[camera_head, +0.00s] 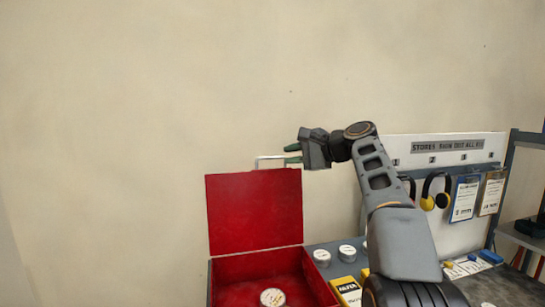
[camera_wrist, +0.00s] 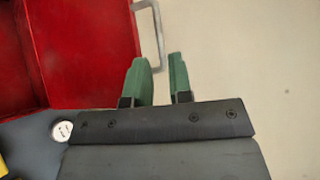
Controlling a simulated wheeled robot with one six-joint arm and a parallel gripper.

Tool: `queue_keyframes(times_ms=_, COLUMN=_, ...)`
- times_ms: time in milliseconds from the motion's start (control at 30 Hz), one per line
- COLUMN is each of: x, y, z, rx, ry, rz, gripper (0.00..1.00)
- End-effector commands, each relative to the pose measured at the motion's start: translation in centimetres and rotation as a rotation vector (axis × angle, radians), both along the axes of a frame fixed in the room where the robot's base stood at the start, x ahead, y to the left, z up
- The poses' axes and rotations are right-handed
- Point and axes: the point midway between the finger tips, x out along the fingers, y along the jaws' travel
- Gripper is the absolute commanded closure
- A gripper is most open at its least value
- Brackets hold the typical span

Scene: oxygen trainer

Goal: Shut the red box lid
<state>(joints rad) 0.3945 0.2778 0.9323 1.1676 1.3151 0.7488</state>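The red box (camera_head: 262,278) stands open on the work surface. Its red lid (camera_head: 254,212) is raised roughly upright at the back. A grey metal handle (camera_head: 270,158) stands at the lid's top edge. My gripper (camera_head: 290,154) is at the right end of this handle, coming from the right. In the wrist view, the two green fingers of my gripper (camera_wrist: 160,72) are apart with a small gap. The handle (camera_wrist: 154,30) runs down beside the lid (camera_wrist: 88,50), its end lining up with the gap. I cannot tell whether the fingers touch it.
A round white-topped tin (camera_head: 271,297) is in the box. White round tins (camera_head: 321,257) and a yellow labelled item (camera_head: 347,290) lie to the right. A panel (camera_head: 440,150) with hanging ear defenders (camera_head: 436,190) stands behind my arm. The space above and left of the lid is clear.

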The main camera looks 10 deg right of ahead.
Motion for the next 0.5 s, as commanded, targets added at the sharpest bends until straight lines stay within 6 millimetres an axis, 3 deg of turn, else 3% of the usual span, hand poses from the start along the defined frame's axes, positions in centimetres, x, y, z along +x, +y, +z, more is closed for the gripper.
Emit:
queue_keyframes(times_ms=200, x=2.4, y=2.7, z=-0.8, rx=0.0, ry=0.001, rz=0.005, gripper=0.8)
queue_keyframes(times_ms=500, x=4.1, y=4.3, z=-1.5, rx=-0.001, ry=0.0, rz=0.004, gripper=0.8)
